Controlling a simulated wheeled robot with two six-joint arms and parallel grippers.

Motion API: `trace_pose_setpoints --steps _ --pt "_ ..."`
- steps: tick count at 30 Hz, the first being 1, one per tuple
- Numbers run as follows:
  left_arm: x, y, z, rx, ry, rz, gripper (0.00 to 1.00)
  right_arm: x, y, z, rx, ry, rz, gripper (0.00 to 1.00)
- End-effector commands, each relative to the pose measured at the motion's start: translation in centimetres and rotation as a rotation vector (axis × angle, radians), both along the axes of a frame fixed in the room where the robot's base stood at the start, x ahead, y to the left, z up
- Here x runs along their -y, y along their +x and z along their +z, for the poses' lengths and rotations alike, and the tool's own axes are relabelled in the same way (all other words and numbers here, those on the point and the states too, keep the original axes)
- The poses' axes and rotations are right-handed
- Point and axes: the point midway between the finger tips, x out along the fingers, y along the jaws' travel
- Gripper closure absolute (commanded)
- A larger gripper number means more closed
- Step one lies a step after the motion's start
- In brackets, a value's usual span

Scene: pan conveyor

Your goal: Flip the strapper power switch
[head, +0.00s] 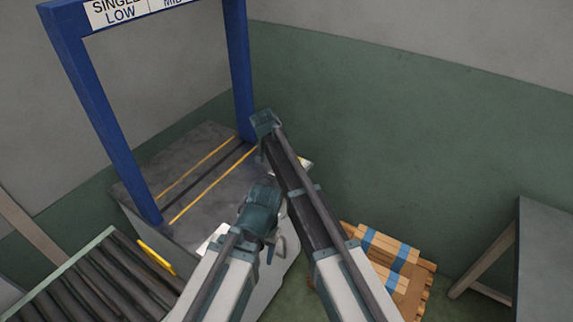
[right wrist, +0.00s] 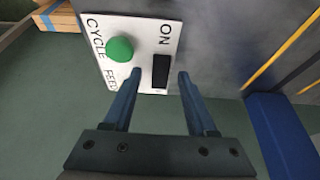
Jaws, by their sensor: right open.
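The white control panel (right wrist: 137,30) shows in the right wrist view, with a black switch (right wrist: 160,71) beside the word ON. Which way the switch is set I cannot tell. A green round button (right wrist: 120,49) is to its left. My right gripper (right wrist: 158,76) is open and empty, its fingertips on either side of the switch in the picture; whether they touch the panel is unclear.
The machine's blue arch (head: 100,115) stands over a grey top (head: 190,170) with yellow lines. A roller conveyor (head: 95,285) is at lower left. A stack of wooden boards (head: 390,255) and a grey table (head: 545,255) are at right. A green wall is behind.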

Motion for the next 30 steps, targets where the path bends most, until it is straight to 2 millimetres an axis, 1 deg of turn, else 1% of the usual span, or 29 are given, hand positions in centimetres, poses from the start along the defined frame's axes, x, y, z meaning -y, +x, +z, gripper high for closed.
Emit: trace_pose_setpoints --steps 1,9,11,12,19,26,30 --pt "0.0 0.0 -0.4 0.0 0.0 0.0 0.5 -0.2 0.0 -0.4 0.0 0.0 0.0 0.43" --pt "0.0 0.0 -0.3 0.0 0.0 0.0 0.5 -0.2 0.0 -0.3 0.0 0.0 0.0 0.43" --pt "0.0 0.0 -0.3 0.0 0.0 0.0 0.5 -0.2 0.0 -0.3 0.0 0.0 0.0 0.52" --pt "0.0 0.0 -0.3 0.0 0.0 0.0 0.5 -0.2 0.0 -0.3 0.0 0.0 0.0 0.59" --pt "0.0 0.0 -0.3 0.0 0.0 0.0 0.5 -0.2 0.0 -0.3 0.0 0.0 0.0 1.0" --pt "0.0 0.0 -0.2 0.0 0.0 0.0 0.5 -0.2 0.1 -0.3 -0.005 0.003 0.0 1.0" --pt "0.0 0.0 0.9 0.0 0.0 0.0 0.5 0.0 0.7 0.2 -0.086 0.056 -0.005 1.0"
